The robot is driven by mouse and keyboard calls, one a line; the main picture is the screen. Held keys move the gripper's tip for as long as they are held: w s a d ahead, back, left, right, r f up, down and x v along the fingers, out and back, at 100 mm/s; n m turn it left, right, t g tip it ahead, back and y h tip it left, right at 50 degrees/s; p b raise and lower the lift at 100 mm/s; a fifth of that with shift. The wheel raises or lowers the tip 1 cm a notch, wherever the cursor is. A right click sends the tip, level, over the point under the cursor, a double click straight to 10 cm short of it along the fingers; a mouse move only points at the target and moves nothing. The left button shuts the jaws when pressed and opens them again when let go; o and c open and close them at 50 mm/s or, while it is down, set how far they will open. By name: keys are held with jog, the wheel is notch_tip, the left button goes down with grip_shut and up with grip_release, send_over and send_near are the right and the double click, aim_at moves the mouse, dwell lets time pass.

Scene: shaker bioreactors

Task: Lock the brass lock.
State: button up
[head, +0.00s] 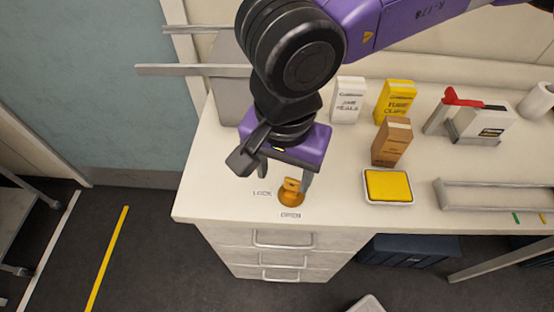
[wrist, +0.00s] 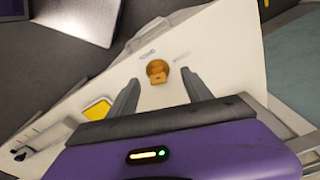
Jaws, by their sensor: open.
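The brass lock (head: 290,193) is a round golden-brown knob with a raised grip on the white counter top, near its front edge. A LOCK label (head: 262,193) is printed to its left and an OPEN label (head: 290,215) in front of it. My gripper (head: 283,175) is open above the lock, pointing down. In the wrist view the lock (wrist: 157,72) lies between and beyond the two spread fingertips of my gripper (wrist: 165,88), with nothing held. Whether a finger touches the lock is unclear; the right finger overlaps its edge in the head view.
A yellow sponge in a white tray (head: 388,187) lies right of the lock, with a brown box (head: 392,143) behind it. A white box (head: 348,100) and a yellow box (head: 395,101) stand further back. Drawers (head: 275,258) with handles are below the counter.

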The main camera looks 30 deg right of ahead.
aim_at(293, 181)
jog(key=shift+h, duration=0.4)
jog(key=shift+w+d+f+p, duration=0.1)
jog(key=shift+w+d+f, duration=0.3)
jog(key=shift+f, duration=0.85)
jog(key=shift+w+d+f+p, duration=0.1)
jog(key=shift+d+f, duration=0.6)
jog(key=shift+f, duration=0.55)
jog(key=shift+w+d+f+p, duration=0.15)
jog(key=shift+d+f, duration=0.4)
jog(key=shift+f, duration=0.7)
jog(key=shift+c, duration=0.5)
grip_shut()
jog(key=shift+f+b, duration=0.35)
jog(key=shift+b, duration=0.45)
